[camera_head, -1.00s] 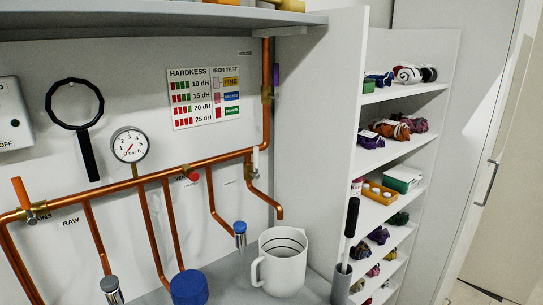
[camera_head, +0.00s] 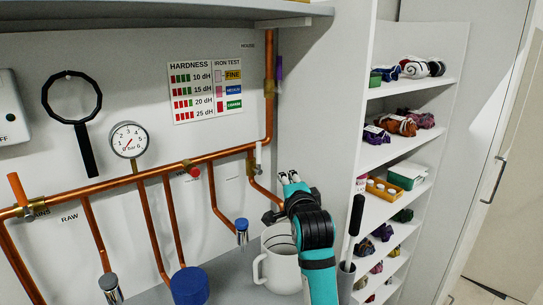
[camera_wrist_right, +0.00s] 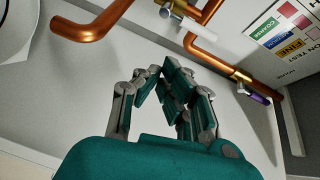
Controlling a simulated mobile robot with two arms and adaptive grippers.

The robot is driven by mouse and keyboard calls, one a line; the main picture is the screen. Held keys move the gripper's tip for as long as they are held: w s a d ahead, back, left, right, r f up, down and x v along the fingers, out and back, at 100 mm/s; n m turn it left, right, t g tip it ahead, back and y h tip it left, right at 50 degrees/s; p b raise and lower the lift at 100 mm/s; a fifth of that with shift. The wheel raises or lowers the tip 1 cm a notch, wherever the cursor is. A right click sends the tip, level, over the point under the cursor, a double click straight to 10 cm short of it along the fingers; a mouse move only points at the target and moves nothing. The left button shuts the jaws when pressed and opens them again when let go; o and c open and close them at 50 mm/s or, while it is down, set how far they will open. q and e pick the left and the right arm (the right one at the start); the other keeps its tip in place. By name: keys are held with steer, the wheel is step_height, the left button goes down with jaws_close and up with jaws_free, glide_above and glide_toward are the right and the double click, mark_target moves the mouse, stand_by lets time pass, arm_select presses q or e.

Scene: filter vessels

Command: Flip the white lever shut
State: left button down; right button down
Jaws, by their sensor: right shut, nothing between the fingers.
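The white lever (camera_head: 259,156) stands upright at a brass valve (camera_head: 251,166) on the short copper drop pipe, left of the vertical pipe. In the right wrist view the white lever (camera_wrist_right: 188,22) shows near the top, with its brass valve (camera_wrist_right: 172,8) at its end. My right gripper (camera_head: 288,178) is in front of the wall, a little right of and below the lever, and apart from it. In the right wrist view my right gripper (camera_wrist_right: 176,88) has its fingers together with nothing held. My left gripper is not in view.
A white jug (camera_head: 281,272) stands on the counter behind my right arm, below the open pipe end. A purple lever (camera_head: 278,73) is on the vertical pipe. A red knob (camera_head: 194,173) and pressure gauge (camera_head: 129,140) lie left. A shelf unit (camera_head: 430,95) stands right.

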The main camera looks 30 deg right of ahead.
mark_target(259, 158)
steer(key=w+d+r+m+p, duration=0.25)
steer(key=w+d, duration=0.35)
steer(key=w, duration=0.3)
steer(key=shift+n+h, duration=0.25)
steer(key=shift+h, duration=0.15)
steer(key=a, duration=0.1)
steer(key=a+p, duration=0.2)
steer(key=a, duration=0.1)
steer(key=shift+w+r, duration=0.25)
steer(key=shift+w, duration=0.15)
steer(key=shift+a+n+t+b, duration=0.25)
steer(key=shift+n+t+b, duration=0.05)
steer(key=shift+t, duration=0.1)
steer(key=shift+a, duration=0.1)
